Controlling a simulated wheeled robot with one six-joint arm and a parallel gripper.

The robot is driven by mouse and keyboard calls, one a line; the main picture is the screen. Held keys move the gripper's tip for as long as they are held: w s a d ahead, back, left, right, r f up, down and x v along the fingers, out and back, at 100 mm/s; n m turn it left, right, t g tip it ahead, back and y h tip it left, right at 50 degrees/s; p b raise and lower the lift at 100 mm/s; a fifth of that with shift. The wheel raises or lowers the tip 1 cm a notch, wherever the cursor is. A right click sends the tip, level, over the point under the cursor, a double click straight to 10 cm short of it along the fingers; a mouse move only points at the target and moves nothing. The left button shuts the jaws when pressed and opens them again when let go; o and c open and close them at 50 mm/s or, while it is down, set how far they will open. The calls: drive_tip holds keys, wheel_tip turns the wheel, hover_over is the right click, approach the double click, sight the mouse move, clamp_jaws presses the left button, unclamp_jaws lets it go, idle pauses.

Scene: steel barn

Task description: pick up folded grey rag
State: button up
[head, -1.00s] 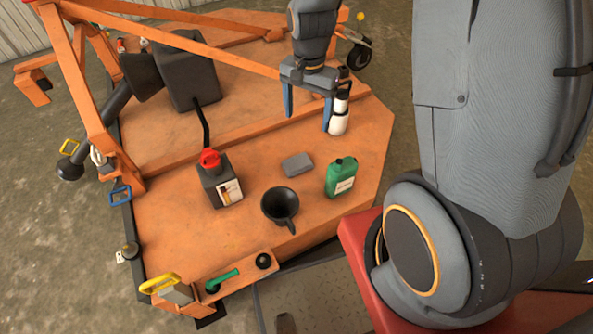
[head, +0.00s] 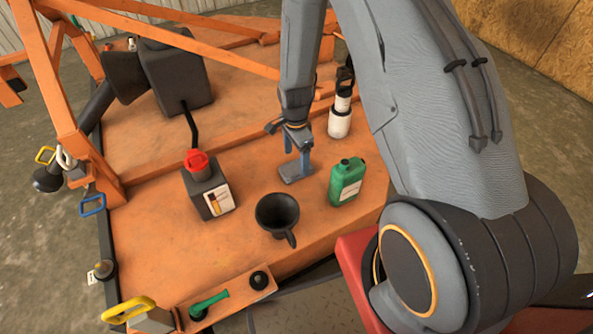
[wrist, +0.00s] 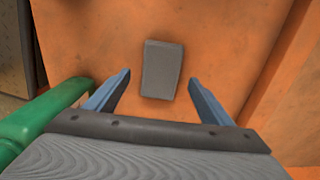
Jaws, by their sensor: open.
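The folded grey rag (wrist: 162,70) lies flat on the orange deck, a small dark grey rectangle. In the wrist view it sits ahead of my gripper (wrist: 160,92), roughly centred between the two blue fingers, with orange surface showing on both sides. In the head view my gripper (head: 297,160) is low over the deck, and the rag (head: 290,180) shows partly around the fingers. The fingers are open and hold nothing. Whether the fingertips touch the deck, I cannot tell.
A green bottle (head: 346,182) stands close on the right and also shows at the left of the wrist view (wrist: 45,115). A black funnel (head: 277,212), a dark can with a red cap (head: 209,188) and a white bottle (head: 340,118) stand nearby on the orange deck (head: 160,235).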

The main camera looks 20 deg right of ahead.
sight(296, 167)
wheel_tip(296, 167, down, 5)
drive_tip(key=shift+w+d+r+b, duration=0.1)
drive_tip(key=shift+w+d+b, duration=0.05)
drive_tip(key=shift+b, duration=0.65)
drive_tip(key=c, duration=1.2)
wheel_tip(296, 167, up, 10)
drive_tip(key=p, duration=0.2)
drive_tip(key=shift+p, duration=0.4)
